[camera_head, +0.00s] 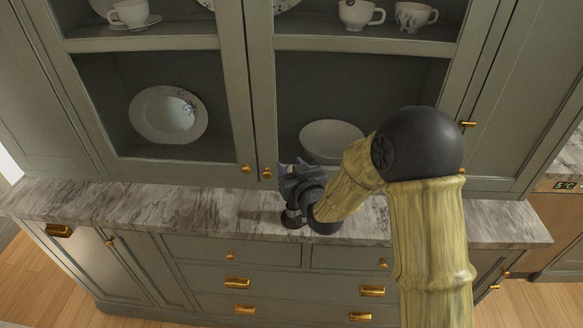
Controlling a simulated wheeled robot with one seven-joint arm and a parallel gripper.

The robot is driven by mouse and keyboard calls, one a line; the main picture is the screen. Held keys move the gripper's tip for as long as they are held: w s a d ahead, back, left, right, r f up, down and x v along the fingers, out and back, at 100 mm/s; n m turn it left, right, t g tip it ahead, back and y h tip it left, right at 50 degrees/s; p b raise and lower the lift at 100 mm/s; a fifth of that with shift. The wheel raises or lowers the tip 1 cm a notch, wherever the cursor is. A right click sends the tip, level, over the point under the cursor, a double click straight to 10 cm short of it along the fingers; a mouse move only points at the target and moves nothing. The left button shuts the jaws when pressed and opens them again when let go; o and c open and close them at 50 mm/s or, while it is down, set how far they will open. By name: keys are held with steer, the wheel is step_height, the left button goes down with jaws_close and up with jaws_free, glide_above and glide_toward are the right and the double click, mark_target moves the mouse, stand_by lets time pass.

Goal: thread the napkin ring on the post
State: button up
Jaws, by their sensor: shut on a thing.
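My gripper (293,168) is at the front of the cabinet, just above the marble counter (170,206) and right of the brass door knobs. It looks small and dark, with pale purplish tips. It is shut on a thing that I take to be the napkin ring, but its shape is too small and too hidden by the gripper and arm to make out. I cannot make out the post. The part of the counter behind my arm is hidden.
The cabinet doors (236,85) stand close behind my gripper. Behind them are a plate (168,115), a bowl (331,142) and several cups (361,14). Drawers with brass handles (237,283) are below the counter. The counter's left part looks clear.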

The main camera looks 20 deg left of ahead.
step_height(320, 180, down, 5)
steer(key=b, duration=0.4)
steer(key=shift+r, duration=0.1)
steer(key=shift+b, duration=1.05)
stand_by(1.6)
steer(key=shift+w+f, duration=0.1)
steer(key=shift+f, duration=0.15)
steer(key=shift+s+f+b, duration=0.2)
steer(key=shift+b, duration=0.3)
steer(key=shift+w+f, duration=0.1)
steer(key=shift+f, duration=0.15)
steer(key=shift+f+b, duration=1.1)
steer(key=shift+b, duration=0.4)
steer(key=o, duration=1)
